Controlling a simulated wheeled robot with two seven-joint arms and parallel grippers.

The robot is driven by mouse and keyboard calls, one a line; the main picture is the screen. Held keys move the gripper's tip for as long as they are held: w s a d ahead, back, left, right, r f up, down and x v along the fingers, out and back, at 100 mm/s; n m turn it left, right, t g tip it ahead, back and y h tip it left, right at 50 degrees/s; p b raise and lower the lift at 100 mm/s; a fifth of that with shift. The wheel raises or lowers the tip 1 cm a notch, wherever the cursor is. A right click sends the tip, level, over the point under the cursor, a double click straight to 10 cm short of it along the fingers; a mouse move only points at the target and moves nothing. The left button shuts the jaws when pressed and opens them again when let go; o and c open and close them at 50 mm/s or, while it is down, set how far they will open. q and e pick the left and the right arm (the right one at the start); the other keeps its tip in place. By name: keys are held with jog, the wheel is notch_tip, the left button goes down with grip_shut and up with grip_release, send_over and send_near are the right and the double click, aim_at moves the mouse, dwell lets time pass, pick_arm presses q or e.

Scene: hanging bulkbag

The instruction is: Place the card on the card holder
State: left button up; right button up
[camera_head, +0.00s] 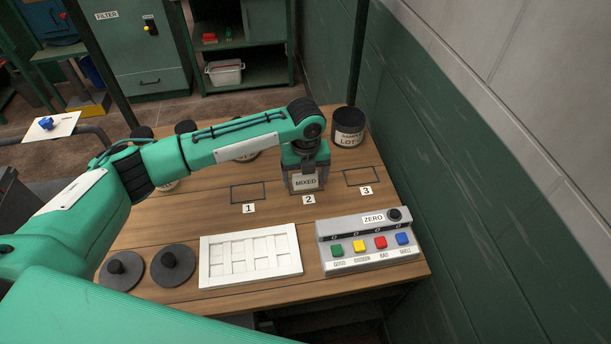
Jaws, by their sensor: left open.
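A white card reading MIXED (306,183) stands roughly upright at the spot marked 2 on the wooden table. A dark grey frame or holder (289,184) shows around its edges; I cannot tell how the card sits in it. My left gripper (306,168) points down right above and behind the card, its jaws open. The fingertips are partly hidden, and I cannot tell whether they touch the card. My right gripper is out of view.
Empty outlined spots 1 (248,193) and 3 (361,177) flank it. In front are a white slotted tray (250,280), a button panel (368,255) and two dark knobbed discs (173,265). A dark LOT tin (348,127) stands behind, near the green wall (450,150).

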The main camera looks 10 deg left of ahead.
pick_arm(q)
notch_tip(320, 180, up, 12)
jog(key=b, duration=0.1)
jog(key=shift+b, duration=0.35)
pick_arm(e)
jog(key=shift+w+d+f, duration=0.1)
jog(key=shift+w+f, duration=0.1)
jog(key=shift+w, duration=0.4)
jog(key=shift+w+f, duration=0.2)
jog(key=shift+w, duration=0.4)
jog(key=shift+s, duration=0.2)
